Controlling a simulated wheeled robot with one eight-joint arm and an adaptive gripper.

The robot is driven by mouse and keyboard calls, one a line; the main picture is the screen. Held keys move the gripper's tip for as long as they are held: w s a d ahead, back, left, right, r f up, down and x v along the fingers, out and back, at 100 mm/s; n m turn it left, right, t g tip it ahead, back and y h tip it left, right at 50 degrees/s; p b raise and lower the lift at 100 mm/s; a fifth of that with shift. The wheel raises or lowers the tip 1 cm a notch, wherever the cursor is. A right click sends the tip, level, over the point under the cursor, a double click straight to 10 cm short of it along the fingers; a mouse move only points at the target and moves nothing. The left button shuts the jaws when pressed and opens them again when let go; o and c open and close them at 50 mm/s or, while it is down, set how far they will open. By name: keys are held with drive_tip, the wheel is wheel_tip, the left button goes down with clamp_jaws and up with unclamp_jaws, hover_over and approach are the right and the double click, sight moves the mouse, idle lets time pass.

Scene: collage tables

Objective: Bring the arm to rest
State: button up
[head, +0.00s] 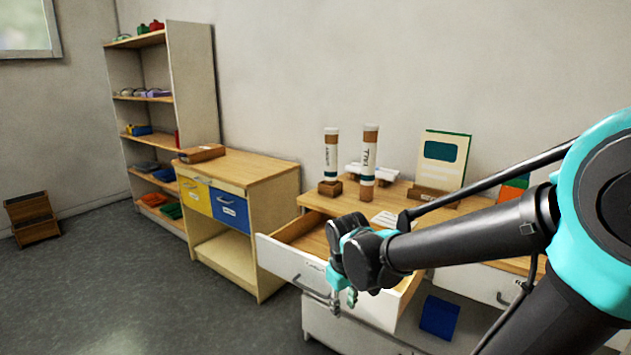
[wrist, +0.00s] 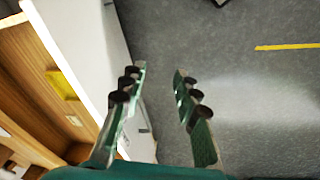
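My gripper (head: 341,299) hangs in front of the white drawer (head: 288,262), which is pulled open from the wooden-topped desk (head: 318,201). In the wrist view my gripper (wrist: 161,75) has its two fingers apart with only grey floor between them, so it is open and empty. The open drawer (wrist: 72,50) lies to the left of the fingers there, with a yellow item (wrist: 62,84) inside. My arm reaches in from the right and hides part of the desk and drawer.
Two labelled tubes (head: 369,160) and a framed card (head: 442,160) stand on the desk. A blue box (head: 439,316) sits below. A cabinet with yellow and blue drawers (head: 230,208) and a tall shelf (head: 190,90) stand left. Floor (head: 120,290) at front left is clear.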

drive_tip(key=s+d+f+m+t, duration=0.1)
drive_tip(key=s+d+f+m, duration=0.1)
drive_tip(key=d, duration=0.4)
drive_tip(key=s+d+f+m, duration=0.3)
drive_tip(key=d+m, duration=0.1)
drive_tip(key=d, duration=0.2)
drive_tip(key=shift+f+m+t, duration=0.25)
drive_tip(key=shift+m+t, duration=0.05)
drive_tip(key=shift+t, duration=0.1)
